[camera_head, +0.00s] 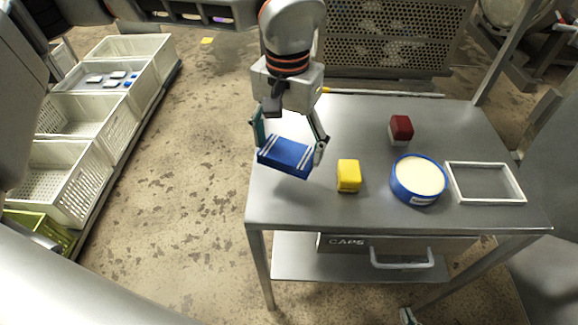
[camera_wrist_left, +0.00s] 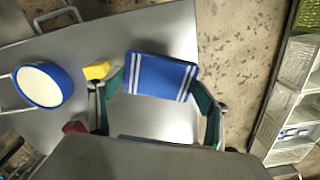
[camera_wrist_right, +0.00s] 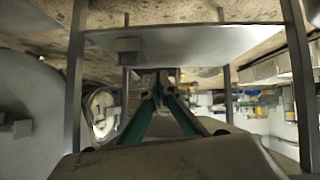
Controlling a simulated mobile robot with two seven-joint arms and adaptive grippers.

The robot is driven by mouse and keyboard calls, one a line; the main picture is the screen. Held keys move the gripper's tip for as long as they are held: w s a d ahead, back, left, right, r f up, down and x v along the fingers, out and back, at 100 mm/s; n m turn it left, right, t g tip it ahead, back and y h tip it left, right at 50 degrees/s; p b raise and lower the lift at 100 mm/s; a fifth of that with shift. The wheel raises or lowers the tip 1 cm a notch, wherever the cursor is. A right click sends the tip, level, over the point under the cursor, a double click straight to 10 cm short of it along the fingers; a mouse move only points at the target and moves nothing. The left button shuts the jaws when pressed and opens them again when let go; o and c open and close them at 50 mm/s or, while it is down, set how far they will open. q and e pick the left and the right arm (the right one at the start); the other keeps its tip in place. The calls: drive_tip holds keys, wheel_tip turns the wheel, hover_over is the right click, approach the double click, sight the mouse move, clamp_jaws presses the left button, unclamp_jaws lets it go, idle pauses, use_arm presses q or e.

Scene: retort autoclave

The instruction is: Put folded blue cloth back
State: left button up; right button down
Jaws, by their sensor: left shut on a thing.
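The folded blue cloth (camera_head: 286,157) has white stripes near its ends. My left gripper (camera_head: 288,146) is shut on it, with one finger at each end. The cloth is slightly tilted and appears to be held above the left part of the metal table (camera_head: 330,212). In the left wrist view the cloth (camera_wrist_left: 160,75) lies between the teal fingers.
On the table stand a yellow block (camera_head: 348,176), a dark red and white block (camera_head: 400,130), a blue round tub (camera_head: 418,180) with cream contents and an empty white rectangular frame (camera_head: 490,201). A drawer marked CAPS (camera_head: 345,243) is below. Several crates (camera_head: 84,190) line the left.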

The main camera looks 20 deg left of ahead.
use_arm(q)
wheel_tip(320, 180, down, 3)
drive_tip(key=shift+r, duration=0.15)
wheel_tip(320, 180, down, 4)
drive_tip(key=shift+f+b, duration=0.1)
drive_tip(key=shift+b, duration=0.3)
use_arm(e)
drive_tip(key=shift+w+d+f, duration=0.15)
drive_tip(key=shift+w+f, duration=0.05)
drive_tip(key=shift+w, duration=0.05)
use_arm(q)
drive_tip(key=o, duration=0.9)
drive_tip(key=shift+o, duration=0.2)
use_arm(e)
drive_tip(key=shift+s+f, duration=0.1)
drive_tip(key=shift+f, duration=0.05)
